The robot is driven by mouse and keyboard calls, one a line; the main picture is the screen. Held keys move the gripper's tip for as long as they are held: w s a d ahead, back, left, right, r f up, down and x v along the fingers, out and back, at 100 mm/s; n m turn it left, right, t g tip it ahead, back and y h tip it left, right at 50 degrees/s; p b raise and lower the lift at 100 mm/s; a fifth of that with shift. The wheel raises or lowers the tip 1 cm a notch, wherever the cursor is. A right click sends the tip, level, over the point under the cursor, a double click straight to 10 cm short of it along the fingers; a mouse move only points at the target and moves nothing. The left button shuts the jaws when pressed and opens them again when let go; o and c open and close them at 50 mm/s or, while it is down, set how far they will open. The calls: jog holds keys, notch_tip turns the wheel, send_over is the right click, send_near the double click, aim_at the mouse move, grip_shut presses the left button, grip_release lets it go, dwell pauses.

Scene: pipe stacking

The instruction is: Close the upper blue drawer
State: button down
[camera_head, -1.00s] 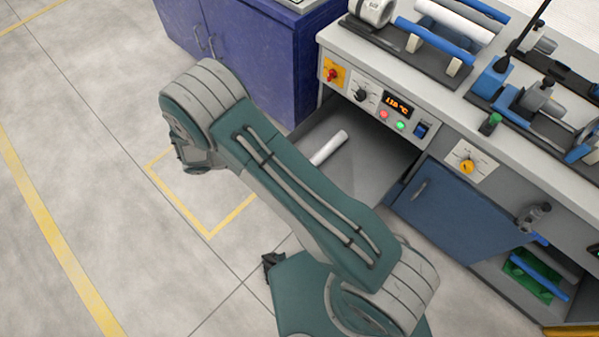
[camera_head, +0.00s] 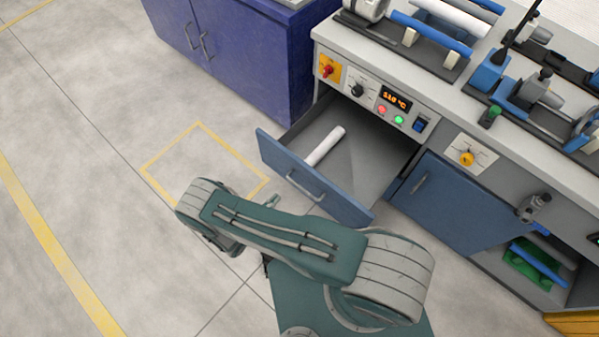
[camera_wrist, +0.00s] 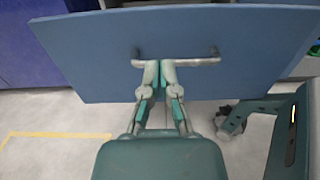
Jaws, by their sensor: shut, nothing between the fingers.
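The upper blue drawer (camera_head: 316,180) stands pulled out from the grey workbench in the head view, with a white pipe (camera_head: 325,147) lying inside it. Its blue front also fills the top of the wrist view (camera_wrist: 100,55), with a grey bar handle (camera_wrist: 195,61) across it. My gripper (camera_wrist: 160,66) points at the drawer front, its two fingertips together near the left part of the handle. Whether the fingertips touch the handle or front cannot be told. In the head view my arm lies in front of the drawer, and the fingers are mostly hidden.
An open lower compartment (camera_head: 520,262) farther right holds a green bin and blue pipe. A purple cabinet (camera_head: 235,50) stands at the left. The floor left of the drawer is clear.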

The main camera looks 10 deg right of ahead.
aim_at(304, 169)
jog(key=x, duration=1.3)
